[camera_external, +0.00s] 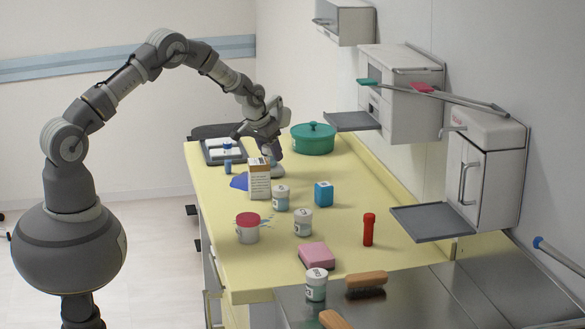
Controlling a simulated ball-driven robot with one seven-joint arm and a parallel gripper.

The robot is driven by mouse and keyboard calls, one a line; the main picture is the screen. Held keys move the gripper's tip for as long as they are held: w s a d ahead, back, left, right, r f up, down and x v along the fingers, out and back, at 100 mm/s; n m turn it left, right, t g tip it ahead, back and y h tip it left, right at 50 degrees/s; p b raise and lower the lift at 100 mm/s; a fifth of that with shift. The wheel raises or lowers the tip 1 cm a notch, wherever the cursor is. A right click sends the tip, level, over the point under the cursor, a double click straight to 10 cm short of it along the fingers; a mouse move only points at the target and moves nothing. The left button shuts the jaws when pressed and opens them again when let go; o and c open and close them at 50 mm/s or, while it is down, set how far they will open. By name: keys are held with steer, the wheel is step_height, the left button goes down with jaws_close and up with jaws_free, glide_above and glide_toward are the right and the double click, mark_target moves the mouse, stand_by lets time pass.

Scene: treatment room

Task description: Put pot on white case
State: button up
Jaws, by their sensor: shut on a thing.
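My gripper (273,158) points down over the far part of the yellow counter. It is shut on a small pale rounded thing (276,171), partly hidden by the fingers and a carton, so I cannot tell exactly what it is. A green lidded pot (313,138) stands upright on the counter just right of my gripper, apart from the held thing as far as I can see. A flat white case (223,150) lies in a dark tray (207,157) at the counter's far left, left of my gripper.
A white-and-brown carton (259,180) stands in front of my gripper. White wall units (400,95) with shelves overhang the right side.

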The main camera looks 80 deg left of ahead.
steer(key=shift+f, duration=0.1)
steer(key=o, duration=1)
steer(key=shift+o, duration=0.2)
steer(key=shift+r, duration=0.25)
steer(key=p+v, duration=0.2)
steer(key=v, duration=0.9)
steer(key=shift+r, duration=0.4)
steer(key=shift+s+d, duration=0.1)
steer(key=shift+d, duration=0.05)
